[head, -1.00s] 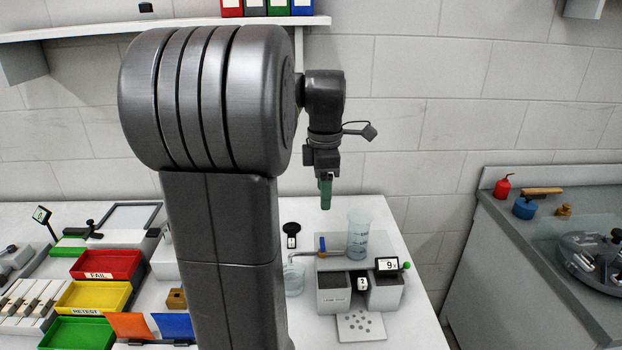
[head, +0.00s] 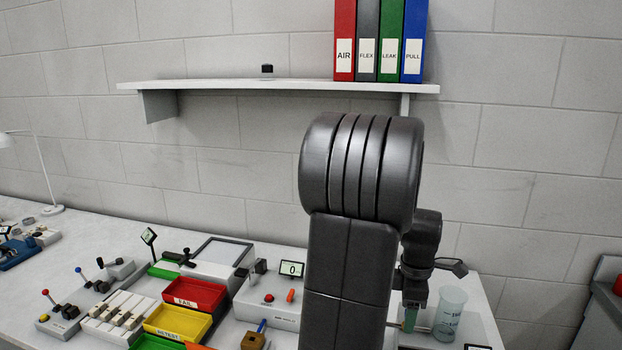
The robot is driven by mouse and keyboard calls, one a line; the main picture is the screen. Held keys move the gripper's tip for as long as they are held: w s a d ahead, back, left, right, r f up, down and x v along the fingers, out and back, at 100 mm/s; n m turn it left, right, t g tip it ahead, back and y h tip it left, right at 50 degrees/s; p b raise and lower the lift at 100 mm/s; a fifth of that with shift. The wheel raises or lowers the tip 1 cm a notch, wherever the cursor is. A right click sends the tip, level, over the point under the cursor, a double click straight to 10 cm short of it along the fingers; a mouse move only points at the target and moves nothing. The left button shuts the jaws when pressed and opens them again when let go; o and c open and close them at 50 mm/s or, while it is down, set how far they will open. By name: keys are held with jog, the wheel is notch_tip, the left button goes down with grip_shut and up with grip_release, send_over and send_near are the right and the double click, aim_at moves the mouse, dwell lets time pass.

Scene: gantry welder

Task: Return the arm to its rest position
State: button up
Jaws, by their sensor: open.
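My arm rises in front of the bench in the head view, its dark elbow below the shelf. My gripper (head: 409,320) points down at the lower right, partly behind my arm. Its green fingertips show just left of a clear measuring beaker (head: 449,314) and hold nothing that I can see. Whether the fingertips touch anything behind them cannot be told.
A red FAIL tray (head: 194,293), a yellow RETEST tray (head: 178,323) and a green tray (head: 157,342) stand left of my arm. A device with a display (head: 292,268) is close to the arm. The shelf (head: 280,88) with binders (head: 388,45) is above.

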jog(key=shift+m, duration=0.4)
jog(key=shift+n, duration=0.3)
